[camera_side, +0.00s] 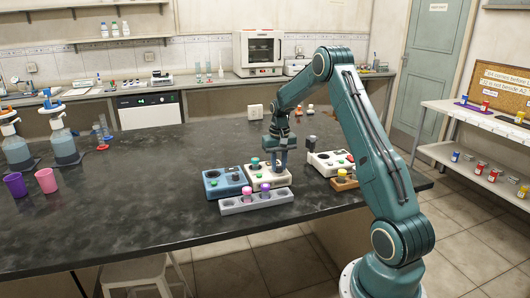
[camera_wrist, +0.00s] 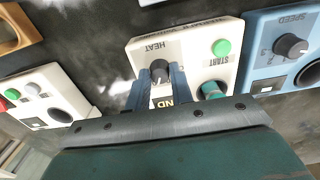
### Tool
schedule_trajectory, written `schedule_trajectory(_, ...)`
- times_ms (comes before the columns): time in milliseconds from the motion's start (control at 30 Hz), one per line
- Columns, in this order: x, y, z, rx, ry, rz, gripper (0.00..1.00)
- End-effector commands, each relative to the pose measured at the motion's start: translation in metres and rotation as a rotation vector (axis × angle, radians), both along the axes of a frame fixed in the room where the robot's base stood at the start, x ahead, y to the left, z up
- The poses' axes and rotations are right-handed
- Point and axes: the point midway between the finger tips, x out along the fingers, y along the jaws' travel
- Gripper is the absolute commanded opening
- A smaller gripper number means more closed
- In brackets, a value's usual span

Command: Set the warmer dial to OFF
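The warmer is a white box marked HEAT (camera_wrist: 196,40), with a dark round dial (camera_wrist: 160,70), a green START button (camera_wrist: 221,47) and a well holding a teal-capped vial (camera_wrist: 211,90). In the side view the white box (camera_side: 262,184) sits on the dark bench, with the teal cap (camera_side: 255,162) standing at its left. My gripper (camera_side: 281,163) points down over its right part. In the wrist view the two fingers (camera_wrist: 160,78) are apart, one on each side of the dial. I cannot tell whether they touch it. The dial's pointer position is not clear.
A blue box marked SPEED (camera_wrist: 268,30) stands close beside the warmer, left of it in the side view (camera_side: 213,185). Another white box (camera_side: 322,160) is at the right. A grey rack (camera_side: 230,208) with pink and purple caps stands in front.

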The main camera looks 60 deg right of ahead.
Motion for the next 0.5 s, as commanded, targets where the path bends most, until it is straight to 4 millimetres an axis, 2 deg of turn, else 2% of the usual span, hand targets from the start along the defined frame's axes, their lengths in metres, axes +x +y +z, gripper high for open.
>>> schedule_trajectory(267, -0.0001, -0.0002, 0.0003, 0.000, 0.000, 0.014, 0.10)
schedule_trajectory(500, 0.0000, -0.0003, 0.0004, -0.001, -0.001, 0.154, 0.10)
